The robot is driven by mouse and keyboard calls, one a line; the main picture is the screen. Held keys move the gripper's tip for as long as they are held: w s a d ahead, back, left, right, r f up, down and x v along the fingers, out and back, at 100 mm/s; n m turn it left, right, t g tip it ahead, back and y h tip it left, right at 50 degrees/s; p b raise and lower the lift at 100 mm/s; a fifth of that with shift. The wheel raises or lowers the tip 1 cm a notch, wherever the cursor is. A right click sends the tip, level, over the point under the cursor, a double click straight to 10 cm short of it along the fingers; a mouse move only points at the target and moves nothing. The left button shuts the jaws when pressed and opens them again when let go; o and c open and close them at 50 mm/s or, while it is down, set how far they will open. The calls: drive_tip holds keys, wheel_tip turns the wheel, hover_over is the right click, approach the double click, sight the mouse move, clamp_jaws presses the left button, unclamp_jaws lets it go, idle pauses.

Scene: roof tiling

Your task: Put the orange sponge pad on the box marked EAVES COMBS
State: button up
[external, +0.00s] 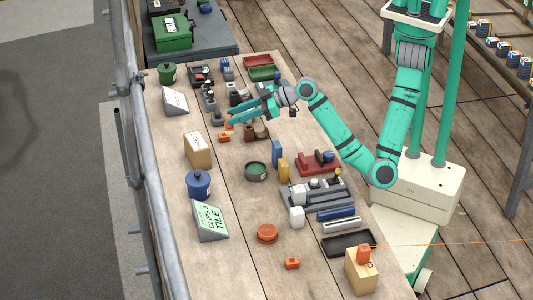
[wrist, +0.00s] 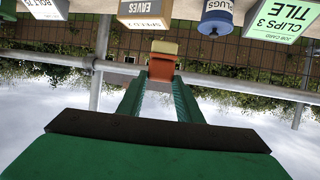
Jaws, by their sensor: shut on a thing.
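My gripper (external: 231,120) is above the left part of the bench in the external view, its green fingers pointing left. In the wrist view the fingers (wrist: 160,88) are shut on the orange sponge pad (wrist: 160,72), which has a pale yellow part at its far end.
A blue PLUGS jar (external: 198,185), a CLIPS 3 TILE sign (external: 211,221) and a white sloped sign (external: 175,101) stand along the left edge by the railing (external: 140,130).

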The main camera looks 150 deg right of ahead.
drive_tip(key=s+d+r+m+g+h, duration=0.1)
drive_tip(key=s+d+r+m+g, duration=0.1)
drive_tip(key=s+r, duration=0.4)
hover_over(204, 141)
wheel_tip(204, 141, down, 10)
drive_tip(key=shift+d+f+m+g, duration=0.1)
drive_tip(key=shift+f+m+g, duration=0.2)
drive_tip(key=shift+f, duration=1.2)
drive_tip(key=shift+f, duration=0.15)
drive_tip(key=o, duration=1)
drive_tip(key=shift+o, duration=0.2)
